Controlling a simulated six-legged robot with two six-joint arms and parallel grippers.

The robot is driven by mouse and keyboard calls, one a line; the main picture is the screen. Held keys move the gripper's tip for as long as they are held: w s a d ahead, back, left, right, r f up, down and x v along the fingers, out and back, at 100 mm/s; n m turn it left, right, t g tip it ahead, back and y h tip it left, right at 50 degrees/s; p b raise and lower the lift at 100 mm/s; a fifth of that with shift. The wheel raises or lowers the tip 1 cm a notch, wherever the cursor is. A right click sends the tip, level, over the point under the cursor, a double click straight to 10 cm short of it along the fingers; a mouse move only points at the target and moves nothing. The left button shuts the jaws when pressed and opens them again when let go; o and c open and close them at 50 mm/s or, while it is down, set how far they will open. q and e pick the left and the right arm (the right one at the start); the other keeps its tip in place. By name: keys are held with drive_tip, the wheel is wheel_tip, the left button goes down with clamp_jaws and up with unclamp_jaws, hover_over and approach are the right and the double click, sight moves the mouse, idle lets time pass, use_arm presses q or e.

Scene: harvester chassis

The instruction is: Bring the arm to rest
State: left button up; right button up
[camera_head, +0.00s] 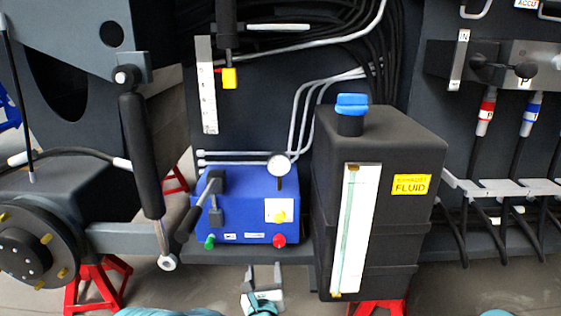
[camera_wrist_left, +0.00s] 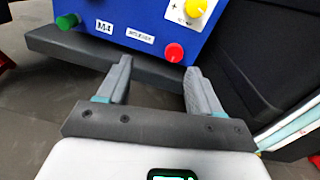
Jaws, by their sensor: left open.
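My left gripper (camera_head: 263,275) is low in the middle of the head view, in front of and below the blue box (camera_head: 250,200). In the left wrist view its two grey fingers (camera_wrist_left: 157,88) stand apart with nothing between them. The blue box (camera_wrist_left: 150,22) is beyond the fingertips there, with a green knob (camera_wrist_left: 67,21), a red knob (camera_wrist_left: 174,52) and a yellow knob (camera_wrist_left: 195,8). Teal parts of my own body show at the bottom edge of the head view. My right gripper is not seen.
A black fluid tank (camera_head: 405,215) with a blue cap (camera_head: 352,103) stands right of the box. A wheel hub (camera_head: 38,250) and red stands (camera_head: 95,285) are at left. Hoses with red and blue couplings (camera_head: 487,112) hang at right. Grey floor (camera_head: 190,290) shows in front.

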use_arm(q)
drive_tip(key=s+a+r+m+g+p, duration=0.6)
drive_tip(key=a+r+p, duration=0.55)
drive_tip(key=p, duration=1.05)
drive_tip(key=s+d+m+g+h+p, duration=0.2)
drive_tip(key=s+m+g+p, duration=0.3)
drive_tip(key=s+m, duration=1)
drive_tip(key=s+d+m+g+h+p, duration=0.2)
drive_tip(key=s+m+g+p, duration=0.4)
drive_tip(key=s+m, duration=0.9)
drive_tip(key=shift+s+f+h, duration=0.15)
drive_tip(key=shift+s+h, duration=0.15)
drive_tip(key=shift+s, duration=0.8)
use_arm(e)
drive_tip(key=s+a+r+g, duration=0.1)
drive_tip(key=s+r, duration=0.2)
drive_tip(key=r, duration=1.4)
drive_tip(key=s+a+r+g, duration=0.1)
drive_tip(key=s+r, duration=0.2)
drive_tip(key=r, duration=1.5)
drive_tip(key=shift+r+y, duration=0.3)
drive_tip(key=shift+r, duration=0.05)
